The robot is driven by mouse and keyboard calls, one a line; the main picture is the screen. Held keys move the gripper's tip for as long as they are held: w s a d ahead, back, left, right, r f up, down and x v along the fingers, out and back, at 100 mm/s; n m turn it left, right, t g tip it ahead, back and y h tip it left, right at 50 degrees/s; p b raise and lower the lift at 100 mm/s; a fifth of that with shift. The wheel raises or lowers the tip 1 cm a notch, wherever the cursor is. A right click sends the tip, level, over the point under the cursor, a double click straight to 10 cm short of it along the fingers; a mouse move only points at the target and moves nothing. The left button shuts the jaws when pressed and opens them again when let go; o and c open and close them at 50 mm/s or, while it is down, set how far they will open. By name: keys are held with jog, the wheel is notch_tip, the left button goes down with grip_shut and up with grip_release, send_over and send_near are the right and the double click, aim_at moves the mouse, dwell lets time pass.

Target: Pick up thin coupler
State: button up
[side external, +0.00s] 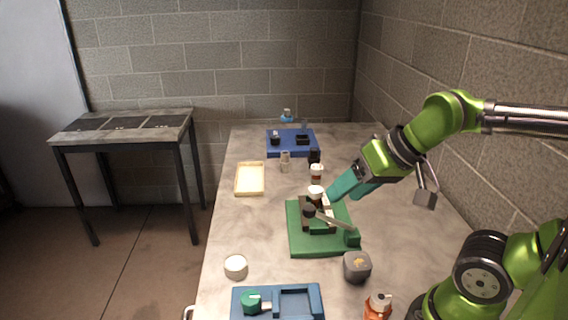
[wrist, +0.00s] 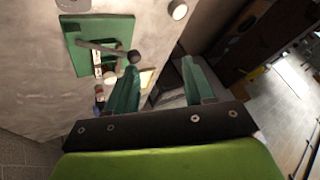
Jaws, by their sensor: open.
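My gripper (side external: 345,190) has teal fingers that are apart and empty. In the side view it hangs tilted above the table, just right of the back of the green board (side external: 305,246). In the wrist view my gripper (wrist: 160,72) is open, with the green board (wrist: 88,62) to the upper left of its fingers. The board carries a grey lever (side external: 335,221) and a dark round knob (side external: 308,210). White-and-brown cylindrical pieces (side external: 316,192) stand at its back edge. I cannot tell for sure which piece is the thin coupler.
A blue tray (side external: 273,154) with black parts is at the back. A shallow beige tray (side external: 249,193) lies left. The table's left middle is clear.

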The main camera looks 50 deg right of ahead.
jog(key=shift+o, duration=1.3)
jog(key=m+g+h, duration=0.2)
jog(key=m+g, duration=0.2)
jog(key=g, duration=0.3)
send_over(316, 188)
notch_tip(316, 188, down, 3)
jog(key=f, duration=1)
jog(key=shift+a, duration=0.35)
jog(key=shift+s+d+f, duration=0.1)
jog(key=shift+f, duration=1.55)
jog(key=shift+d+f, duration=0.1)
jog(key=shift+f, duration=1.5)
jog(key=shift+r, duration=0.1)
grip_shut()
